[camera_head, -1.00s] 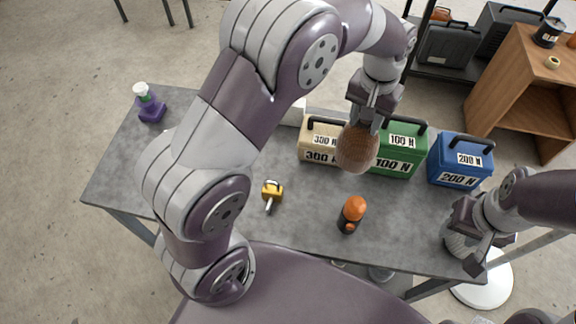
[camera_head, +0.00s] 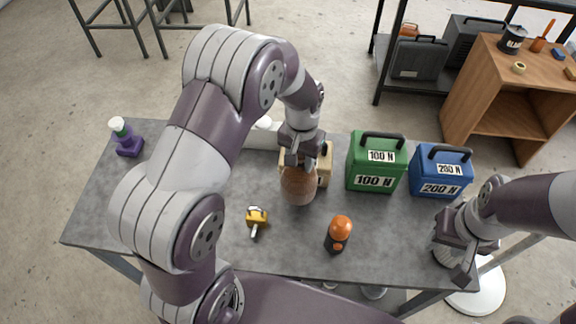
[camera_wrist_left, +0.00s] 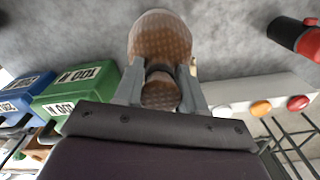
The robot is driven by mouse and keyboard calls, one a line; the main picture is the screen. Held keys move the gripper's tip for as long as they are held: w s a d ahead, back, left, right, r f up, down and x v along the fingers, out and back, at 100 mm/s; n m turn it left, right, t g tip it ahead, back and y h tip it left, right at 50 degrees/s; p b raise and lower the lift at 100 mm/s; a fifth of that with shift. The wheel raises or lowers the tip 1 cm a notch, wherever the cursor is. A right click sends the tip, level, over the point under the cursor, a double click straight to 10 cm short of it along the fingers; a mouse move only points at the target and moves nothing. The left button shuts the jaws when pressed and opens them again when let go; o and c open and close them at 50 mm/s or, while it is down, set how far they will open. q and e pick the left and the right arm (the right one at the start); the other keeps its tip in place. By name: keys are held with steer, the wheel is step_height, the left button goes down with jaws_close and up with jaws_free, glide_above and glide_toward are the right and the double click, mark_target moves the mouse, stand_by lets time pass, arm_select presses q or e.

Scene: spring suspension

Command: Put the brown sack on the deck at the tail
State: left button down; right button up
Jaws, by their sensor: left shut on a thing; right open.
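The brown sack (camera_head: 298,187) hangs from my left gripper (camera_head: 299,162), which is shut on its neck. In the left wrist view the sack (camera_wrist_left: 160,38) sits between the two fingers of the gripper (camera_wrist_left: 160,88). In the head view it is in front of the beige box (camera_head: 325,165) and hides part of it. I cannot tell its height above the table. A white body (camera_head: 262,138) shows partly behind my left arm; the wrist view shows a pale panel (camera_wrist_left: 232,91) with orange and red round parts. I cannot make out a deck. My right gripper (camera_head: 458,250) is open and empty at the table's right end.
Green (camera_head: 374,166) and blue (camera_head: 440,172) weight boxes stand right of the sack. A yellow lock-like item (camera_head: 256,217) and an orange-topped black item (camera_head: 339,234) are on the grey table (camera_head: 295,245) in front. A purple bottle (camera_head: 126,138) stands at the far left.

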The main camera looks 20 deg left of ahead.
mark_target(289, 171)
arm_select(q)
steer(key=a, duration=0.1)
steer(key=a+f, duration=0.1)
steer(key=shift+s+a+f+p, duration=0.2)
steer(key=shift+a+f+p, duration=0.1)
steer(key=shift+a+p, duration=0.1)
step_height(289, 171, down, 4)
steer(key=shift+r+p, duration=0.25)
steer(key=shift+p, duration=0.4)
steer(key=shift+f, duration=0.5)
steer(key=c, duration=0.7)
jaws_free()
steer(key=shift+s, duration=0.1)
steer(key=shift+o, duration=0.2)
